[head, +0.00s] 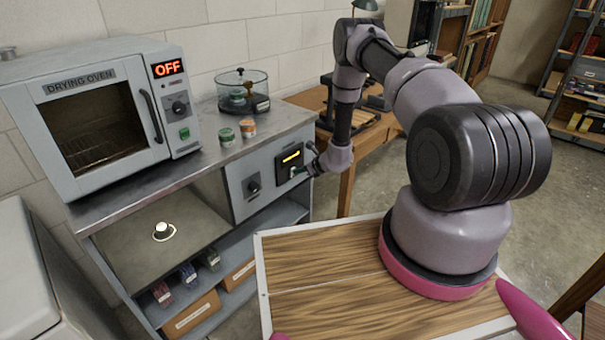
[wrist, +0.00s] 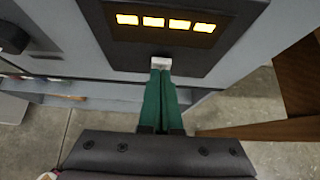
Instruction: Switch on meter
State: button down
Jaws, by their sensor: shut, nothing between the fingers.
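The meter (head: 288,157) is a dark panel with a lit yellow display on the front of the grey metal bench. In the wrist view the meter (wrist: 225,40) fills the top, with several lit yellow segments in a row. A small pale button or switch (wrist: 161,63) sits at the lower edge of the panel. My gripper (head: 296,170) is at the panel's lower part. In the wrist view its green fingers (wrist: 162,74) are shut together, empty, with their tips at the pale switch. They appear to touch it, and partly hide it.
A drying oven (head: 95,110) showing OFF stands on the bench (head: 200,165). A glass vessel (head: 243,90) and two small jars (head: 226,133) are beside it. A dark knob (head: 253,185) is left of the meter. A wooden table (head: 347,150) stands behind my arm.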

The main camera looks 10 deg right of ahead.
jog(key=shift+w+a+r, duration=0.2)
jog(key=shift+w, duration=0.15)
jog(key=shift+r, duration=0.1)
jog(key=shift+r, duration=0.7)
